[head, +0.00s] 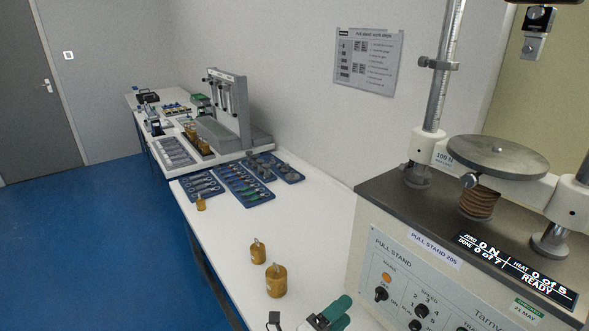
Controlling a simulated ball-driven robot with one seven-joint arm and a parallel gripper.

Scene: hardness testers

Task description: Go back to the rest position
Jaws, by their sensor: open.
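I cannot make out my gripper in the head view. A pull stand (400,262) with a dark top stands at the right. It has a round metal plate (497,155) over a copper-coloured bellows or coil (478,203), and upright metal columns. A metal clamp (535,35) hangs at the top right. The stand's display (515,268) reads "0 N", "0 of 7", "0 of 5" and "READY".
Brass weights (276,281) stand on the white bench (225,240), with blue trays (240,183) of small parts behind. A green and grey item (330,314) and a black item (273,321) are cut off below. Blue floor (90,250) is clear at left.

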